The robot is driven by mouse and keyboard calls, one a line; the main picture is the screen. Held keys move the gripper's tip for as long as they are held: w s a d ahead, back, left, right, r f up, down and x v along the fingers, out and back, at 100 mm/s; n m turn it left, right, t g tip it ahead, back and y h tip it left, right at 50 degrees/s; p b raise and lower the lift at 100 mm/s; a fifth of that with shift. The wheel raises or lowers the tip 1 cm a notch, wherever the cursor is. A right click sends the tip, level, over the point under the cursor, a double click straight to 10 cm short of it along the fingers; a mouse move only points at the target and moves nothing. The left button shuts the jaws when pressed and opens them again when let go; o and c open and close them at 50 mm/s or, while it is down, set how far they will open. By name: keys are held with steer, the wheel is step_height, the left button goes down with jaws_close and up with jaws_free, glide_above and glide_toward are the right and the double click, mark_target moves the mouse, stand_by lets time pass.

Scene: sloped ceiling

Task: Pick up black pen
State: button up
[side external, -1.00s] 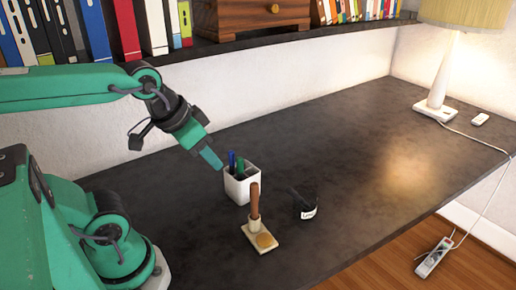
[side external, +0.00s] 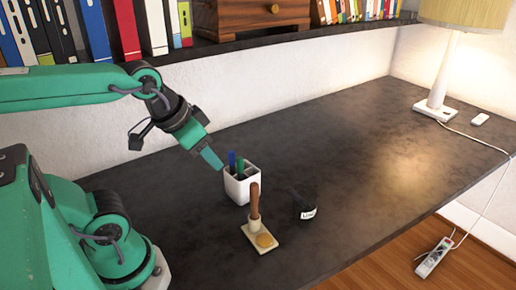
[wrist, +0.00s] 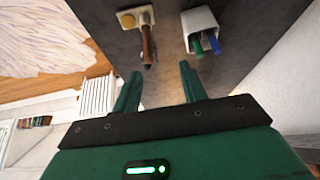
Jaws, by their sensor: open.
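My gripper (side external: 213,160) hangs in the air just left of a white pen cup (side external: 241,188). In the wrist view its two fingers (wrist: 160,78) are spread apart with nothing between them. The cup stands upright on the desk with a blue pen (side external: 231,161) and a green pen (side external: 240,166) in it; it also shows in the wrist view (wrist: 199,20). I cannot make out a black pen for sure. A small black labelled object (side external: 305,209) on the desk has a thin dark part toward its upper left, hard to tell from the dark desk.
A brown-handled tool (side external: 254,203) stands upright on a small cream base (side external: 252,240) in front of the cup. A lamp (side external: 437,90) stands at the far right. A bookshelf (side external: 280,37) runs along the back wall. The desk's right half (side external: 380,150) is clear.

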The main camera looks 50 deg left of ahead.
steer(key=g, duration=0.4)
glide_above(290, 188)
steer(key=shift+s+f, duration=0.15)
steer(key=shift+f, duration=4.2)
steer(key=shift+f, duration=0.1)
steer(key=shift+w+f, duration=0.2)
steer(key=shift+f, duration=1)
steer(key=shift+f, duration=0.1)
